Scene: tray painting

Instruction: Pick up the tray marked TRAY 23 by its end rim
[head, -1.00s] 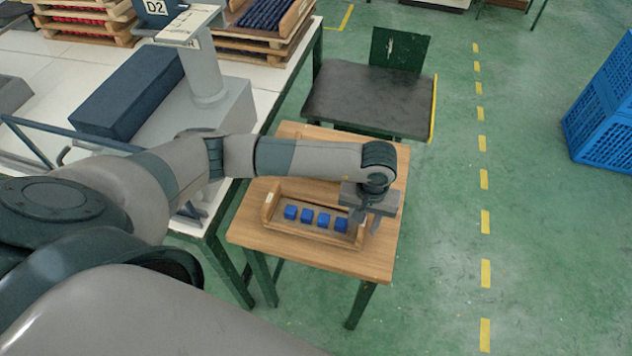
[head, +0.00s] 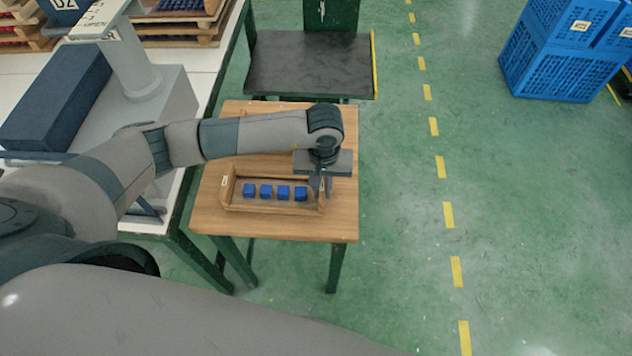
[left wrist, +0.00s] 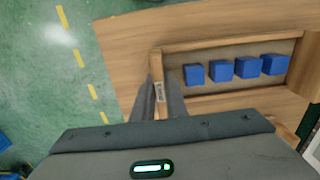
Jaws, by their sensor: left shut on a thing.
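The tray (head: 268,208) is a shallow wooden box on the small wooden table. A row of several blue cubes (head: 266,191) lies inside it. The tray also shows in the left wrist view (left wrist: 230,41), with a small label on its near end that is too small to read. My left gripper (head: 322,187) is at the tray's right end in the head view. In the left wrist view its fingers (left wrist: 160,88) stand on either side of the end rim and are shut on it. I cannot tell whether the tray is clear of the tabletop. My right gripper is out of view.
The wooden table (head: 215,218) has bare room around the tray. A dark-topped stand (head: 310,65) is just behind it. A white workbench (head: 210,60) with a grey machine is at the left. Blue crates (head: 560,50) stand far right. Green floor is open to the right.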

